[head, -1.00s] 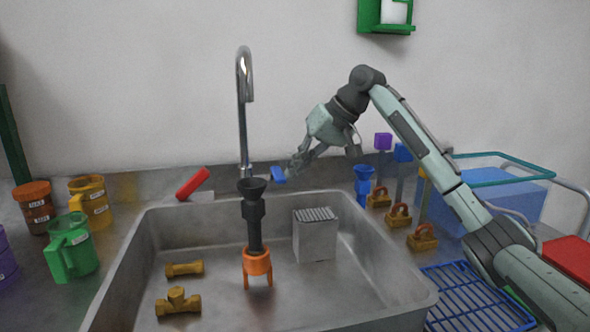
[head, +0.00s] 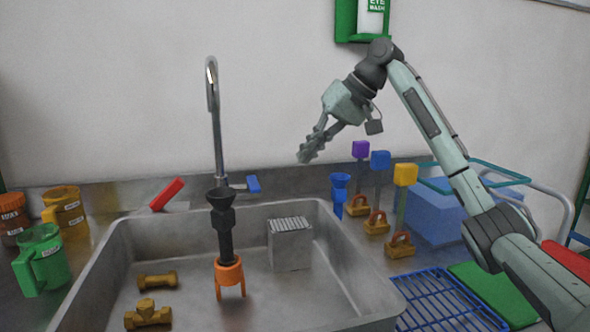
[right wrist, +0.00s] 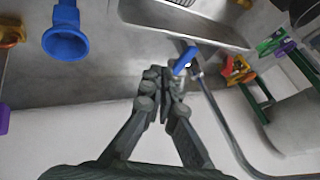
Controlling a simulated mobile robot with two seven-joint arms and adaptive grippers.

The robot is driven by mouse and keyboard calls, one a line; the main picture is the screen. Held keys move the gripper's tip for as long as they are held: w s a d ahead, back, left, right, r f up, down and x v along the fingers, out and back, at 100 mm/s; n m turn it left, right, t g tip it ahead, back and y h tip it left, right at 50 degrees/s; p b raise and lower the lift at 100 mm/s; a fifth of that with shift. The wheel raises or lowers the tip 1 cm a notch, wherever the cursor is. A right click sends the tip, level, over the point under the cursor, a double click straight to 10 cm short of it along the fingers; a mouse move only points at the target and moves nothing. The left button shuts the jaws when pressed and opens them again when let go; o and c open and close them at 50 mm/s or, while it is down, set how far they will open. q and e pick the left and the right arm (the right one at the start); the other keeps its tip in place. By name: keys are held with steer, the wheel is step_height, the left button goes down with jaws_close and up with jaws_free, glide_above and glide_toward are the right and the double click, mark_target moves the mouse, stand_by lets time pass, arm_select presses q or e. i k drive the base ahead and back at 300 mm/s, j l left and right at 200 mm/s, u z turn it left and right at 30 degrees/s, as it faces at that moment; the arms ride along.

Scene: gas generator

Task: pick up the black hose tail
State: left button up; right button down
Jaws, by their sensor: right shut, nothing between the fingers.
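The black piece (head: 224,230), which I take to be the black hose tail, stands upright in the sink (head: 350,262). It has a flared top, and its lower end sits in an orange legged holder (head: 229,275). My right gripper (head: 308,156) is shut and empty in the air above the sink's back edge, to the right of the tap and well apart from the black piece. Its closed fingers (right wrist: 162,82) also show in the right wrist view. My left gripper is not in view.
The tap (head: 216,125) with its blue lever (head: 253,184) rises behind the black piece. A grey box (head: 290,250) and brass fittings (head: 148,315) are in the sink. A blue funnel-like piece (head: 340,190) stands right of it. A blue rack (head: 448,302) lies at front right.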

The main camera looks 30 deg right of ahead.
mark_target(223, 219)
steer(key=k, duration=1.5)
